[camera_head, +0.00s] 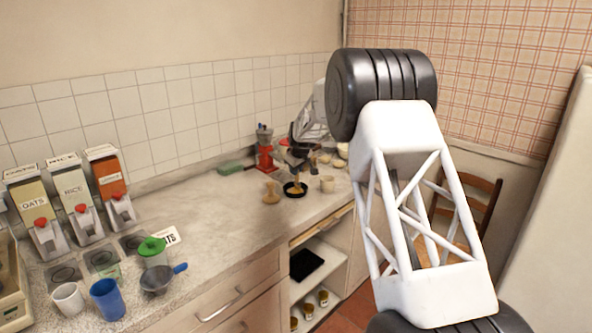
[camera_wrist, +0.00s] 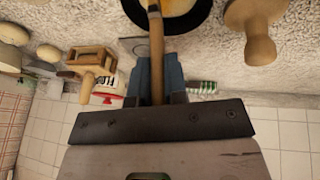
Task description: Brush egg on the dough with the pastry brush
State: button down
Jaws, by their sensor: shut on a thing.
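My gripper (camera_head: 298,163) is over the far end of the counter. In the wrist view my gripper (camera_wrist: 157,85) is shut on a light wooden handle, the pastry brush (camera_wrist: 155,45). The brush reaches to a black bowl (camera_wrist: 204,17) with yellow egg (camera_wrist: 180,6) in it. Its bristle end is cut off by the frame's top edge, so I cannot tell whether it touches the egg. In the head view the black bowl (camera_head: 303,191) is right below my gripper. Pale rounded lumps, likely dough (camera_wrist: 48,53), lie at the left of the wrist view and behind the gripper in the head view (camera_head: 341,149).
A wooden knobbed tool (camera_wrist: 256,30) stands beside the bowl. The middle counter (camera_head: 215,210) is clear.

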jog(key=shift+s+a, duration=0.15)
jog(key=shift+s+a, duration=0.75)
jog(key=shift+a, duration=0.05)
jog(key=shift+w+d, duration=0.15)
dwell(0.3)
jog(key=shift+w+d, duration=0.8)
jog(key=shift+s, duration=0.1)
dwell(0.4)
jog(key=shift+s+a, duration=0.85)
jog(key=shift+a, duration=0.1)
jog(key=shift+w+d, duration=0.15)
jog(key=shift+w+d, duration=0.75)
jog(key=shift+d, duration=0.05)
